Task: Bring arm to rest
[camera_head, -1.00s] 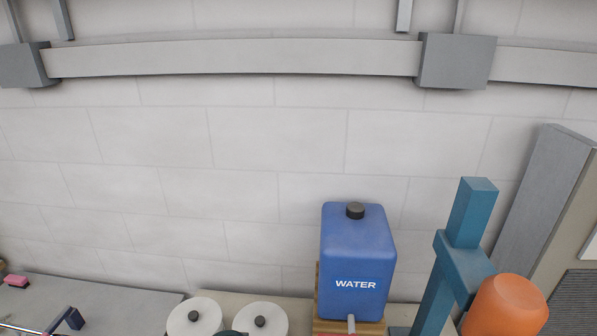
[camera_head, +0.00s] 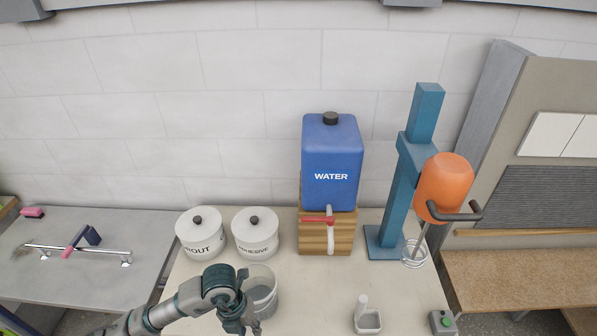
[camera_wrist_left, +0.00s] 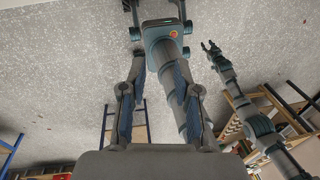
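My left gripper (camera_head: 240,322) is low in the head view, in front of a grey bucket (camera_head: 264,286) and partly covering it. I cannot tell whether it touches the bucket. In the left wrist view its two fingers (camera_wrist_left: 160,85) stand wide apart with nothing between them. Beyond them I see part of my own body against a speckled grey surface. Another arm of mine, with a small gripper (camera_wrist_left: 210,48) at its end, shows right of centre there. Its fingers are too small to judge. The right gripper is not in the head view.
Two white lidded pots (camera_head: 200,234) stand behind the left arm. A blue water tank (camera_head: 331,160) sits on a wooden stand (camera_head: 341,239). A teal mixer stand (camera_head: 395,210) with an orange motor (camera_head: 444,184) is at right.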

